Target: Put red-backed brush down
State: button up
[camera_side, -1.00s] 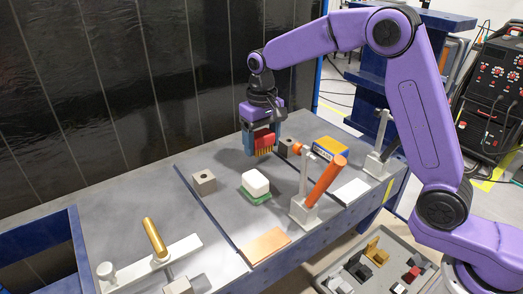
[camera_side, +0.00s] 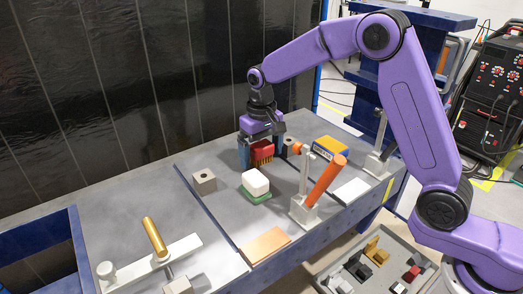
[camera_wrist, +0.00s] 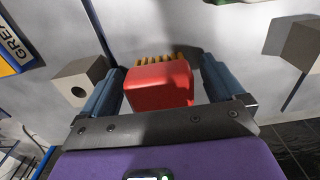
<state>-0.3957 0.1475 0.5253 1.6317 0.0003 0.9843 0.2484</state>
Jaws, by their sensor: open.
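The red-backed brush (camera_side: 262,153) stands on the grey table with its yellowish bristles pointing down. In the wrist view its red back (camera_wrist: 160,86) lies between the two blue fingers, with a gap on each side. My gripper (camera_side: 261,155) is open around the brush, low over the table, and its fingers do not touch the brush in the wrist view. The bristle tips are partly in shadow.
A grey block with a hole (camera_side: 204,182) stands to the left. A white block on a green base (camera_side: 256,187) is in front. An orange-handled clamp (camera_side: 325,182) stands to the right, near a yellow-and-blue box (camera_side: 331,148). Table between them is bare.

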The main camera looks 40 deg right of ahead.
aim_at(263, 146)
jog(key=shift+r, duration=0.1)
notch_tip(263, 146, up, 11)
jog(key=shift+r, duration=0.6)
jog(key=shift+s, duration=0.1)
jog(key=s+d+f+n, duration=0.3)
jog(key=s+n, duration=0.1)
jog(key=s, duration=0.7)
jog(key=s+d+f+n, duration=0.2)
jog(key=s+d+n, duration=0.1)
jog(key=s, duration=0.9)
jog(key=s+d+f+n, duration=0.3)
jog(key=s+d+n, duration=0.1)
jog(key=s, duration=0.8)
jog(key=shift+s+f+n, duration=0.2)
jog(key=shift+f+n, duration=0.15)
jog(key=shift+n, duration=0.45)
